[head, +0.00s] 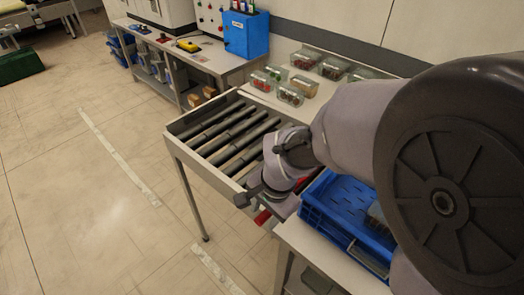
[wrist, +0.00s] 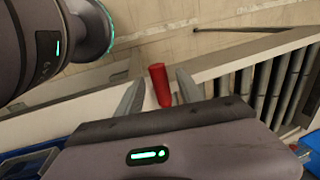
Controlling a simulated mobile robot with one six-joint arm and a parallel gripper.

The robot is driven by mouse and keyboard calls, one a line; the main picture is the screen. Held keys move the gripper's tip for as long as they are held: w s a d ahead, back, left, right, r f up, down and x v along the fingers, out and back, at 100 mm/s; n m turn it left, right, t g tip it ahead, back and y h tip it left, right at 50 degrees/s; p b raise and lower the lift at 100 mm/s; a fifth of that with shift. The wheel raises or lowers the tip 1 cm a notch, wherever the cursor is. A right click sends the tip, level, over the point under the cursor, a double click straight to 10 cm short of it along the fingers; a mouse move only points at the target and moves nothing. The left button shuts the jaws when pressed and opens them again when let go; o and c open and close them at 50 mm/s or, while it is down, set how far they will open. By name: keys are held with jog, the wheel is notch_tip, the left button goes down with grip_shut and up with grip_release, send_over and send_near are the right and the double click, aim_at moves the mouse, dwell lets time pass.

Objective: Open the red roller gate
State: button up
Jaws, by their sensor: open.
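The red handle (wrist: 158,88) of the roller gate shows upright in the wrist view, between the two grey fingers of my gripper (wrist: 159,79). The jaws are open, with a gap on each side of the handle. In the head view a red end (head: 262,217) sticks out below my gripper at the front edge of the roller conveyor (head: 190,152). A little more red (head: 303,181) shows behind my wrist. The rest of the gate is hidden by my arm.
A blue crate (head: 313,213) stands on the table right of the rollers, close to my wrist. Clear containers (head: 291,95) with small items stand behind the conveyor. A blue box (head: 246,36) sits on the back bench.

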grip_shut()
dwell(1.3)
